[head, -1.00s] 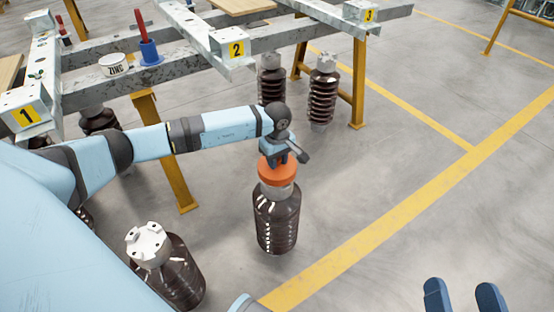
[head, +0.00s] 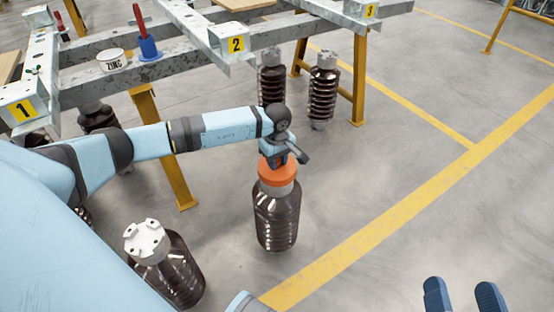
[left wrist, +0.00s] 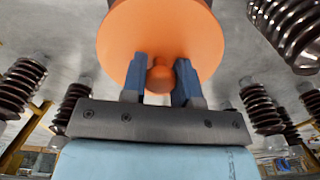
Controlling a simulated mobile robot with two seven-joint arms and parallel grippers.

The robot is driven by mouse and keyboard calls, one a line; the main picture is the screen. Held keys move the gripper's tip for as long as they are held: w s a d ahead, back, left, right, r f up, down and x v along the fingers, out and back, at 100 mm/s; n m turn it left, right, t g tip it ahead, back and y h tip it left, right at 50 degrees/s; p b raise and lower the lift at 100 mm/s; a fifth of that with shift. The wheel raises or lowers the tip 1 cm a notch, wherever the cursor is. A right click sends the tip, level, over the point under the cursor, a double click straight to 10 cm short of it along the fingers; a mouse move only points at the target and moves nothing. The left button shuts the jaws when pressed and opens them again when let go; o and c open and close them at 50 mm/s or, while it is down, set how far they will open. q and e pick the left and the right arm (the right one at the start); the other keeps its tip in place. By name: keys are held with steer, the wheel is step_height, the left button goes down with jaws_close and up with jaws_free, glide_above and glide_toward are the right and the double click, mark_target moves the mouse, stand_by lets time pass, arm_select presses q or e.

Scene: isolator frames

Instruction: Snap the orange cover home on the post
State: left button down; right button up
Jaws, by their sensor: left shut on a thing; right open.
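The orange cover (head: 277,176) sits on top of a dark brown ribbed post (head: 276,218) in the head view, over the post's pale metal cap. My left gripper (head: 281,156) is above the cover. In the left wrist view the orange cover (left wrist: 160,40) fills the top middle, and the left gripper's blue fingers (left wrist: 160,80) are shut on its small round knob. The post itself is hidden behind the cover there. I cannot tell whether the cover is fully seated. My right gripper (head: 460,297) shows at the bottom right, its two fingers apart and empty.
Another brown post with a bare grey cap (head: 147,240) stands at the lower left.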

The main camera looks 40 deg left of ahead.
arm_select(q)
steer(key=shift+f+b, duration=0.55)
steer(key=shift+f, duration=0.3)
arm_select(e)
steer(key=shift+f, duration=0.6)
arm_select(q)
steer(key=c, duration=0.8)
jaws_free()
step_height(320, 180, up, 14)
steer(key=p, duration=0.4)
steer(key=shift+p, duration=0.3)
arm_select(e)
steer(key=shift+t, duration=0.7)
step_height(320, 180, up, 6)
steer(key=shift+s+d+f, duration=0.1)
steer(key=shift+d+f, duration=0.05)
steer(key=shift+f, duration=0.05)
